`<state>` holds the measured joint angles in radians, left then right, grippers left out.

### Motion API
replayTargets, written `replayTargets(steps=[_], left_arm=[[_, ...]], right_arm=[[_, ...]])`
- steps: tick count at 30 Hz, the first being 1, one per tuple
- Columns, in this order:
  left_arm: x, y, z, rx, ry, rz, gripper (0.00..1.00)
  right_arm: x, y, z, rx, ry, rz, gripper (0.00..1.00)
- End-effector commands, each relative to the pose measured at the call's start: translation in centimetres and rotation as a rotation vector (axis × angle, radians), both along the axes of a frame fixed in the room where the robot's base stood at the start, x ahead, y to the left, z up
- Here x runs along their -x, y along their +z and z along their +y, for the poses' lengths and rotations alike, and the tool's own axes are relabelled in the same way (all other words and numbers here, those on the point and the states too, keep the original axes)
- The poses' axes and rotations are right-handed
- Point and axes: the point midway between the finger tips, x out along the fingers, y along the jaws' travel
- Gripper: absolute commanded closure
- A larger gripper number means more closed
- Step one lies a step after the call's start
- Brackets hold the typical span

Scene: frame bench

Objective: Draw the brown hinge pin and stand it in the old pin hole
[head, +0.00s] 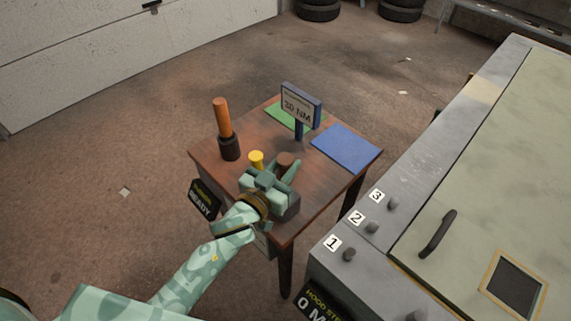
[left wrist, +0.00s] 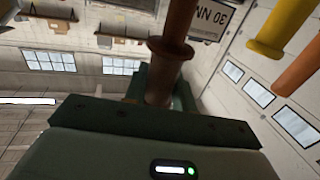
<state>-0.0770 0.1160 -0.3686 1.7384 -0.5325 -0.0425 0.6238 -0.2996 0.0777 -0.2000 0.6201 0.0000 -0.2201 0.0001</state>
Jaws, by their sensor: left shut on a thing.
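The brown hinge pin (head: 286,159) shows its top among my left gripper's fingers in the head view. In the left wrist view the brown pin (left wrist: 170,50), with a wider collar, runs between the fingers. My left gripper (head: 282,169) is shut on it, over the wooden table. A dark grey block (head: 291,209) is partly hidden under the gripper. I cannot tell whether the pin's lower end is in a hole. The old pin hole cannot be made out. My right gripper is not in view.
A yellow pin (head: 256,159) and an orange-handled tool in a dark holder (head: 229,148) stand close on the left. A sign (head: 301,105), a green pad (head: 287,116) and a blue pad (head: 346,147) are behind. A grey vehicle front (head: 365,215) with numbered studs stands right of the wooden table (head: 206,154).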

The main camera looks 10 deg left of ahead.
Motion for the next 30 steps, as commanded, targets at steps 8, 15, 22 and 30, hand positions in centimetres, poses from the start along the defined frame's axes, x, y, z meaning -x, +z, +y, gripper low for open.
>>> replayTargets(steps=[8, 15, 22, 30], left_arm=[[0.0, 0.2, 0.0, 0.001, 0.0, -0.001, 1.0], [0.0, 0.1, 0.0, 0.002, 0.0, -0.002, 1.0], [0.0, -0.2, 0.0, 0.002, 0.0, -0.002, 1.0], [0.0, -0.9, 0.0, 0.001, 0.0, -0.001, 1.0]], right_arm=[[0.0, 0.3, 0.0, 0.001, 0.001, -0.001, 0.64], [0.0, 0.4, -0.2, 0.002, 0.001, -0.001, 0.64], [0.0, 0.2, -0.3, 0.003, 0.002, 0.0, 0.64], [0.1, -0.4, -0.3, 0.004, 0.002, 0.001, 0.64]])
